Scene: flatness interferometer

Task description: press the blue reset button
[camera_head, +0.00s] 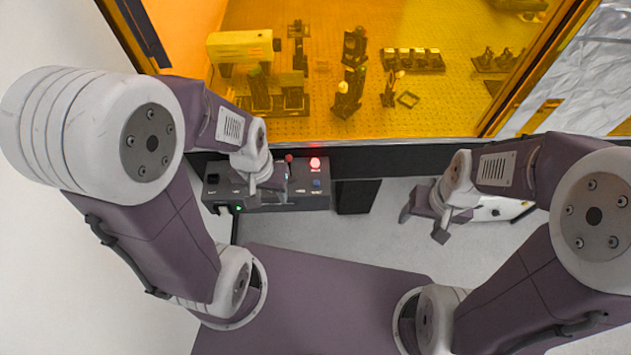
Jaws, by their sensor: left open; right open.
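The blue reset button (317,183) is a small blue spot on the right part of a dark control box (300,200), below a glowing red light (315,163). My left gripper (268,189) is open and empty, over the middle of the box and left of the blue button. It hides part of the box's face. From this view I cannot tell how far above the box it is. My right gripper (422,226) is open and empty, out to the right of the box over the pale floor.
Behind the box is an orange-tinted enclosure (330,122) with optical mounts on a perforated board. A red knob (289,158) stands near my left gripper, and a green light (239,208) glows at the box's lower left. A white object (497,208) lies beyond my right gripper.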

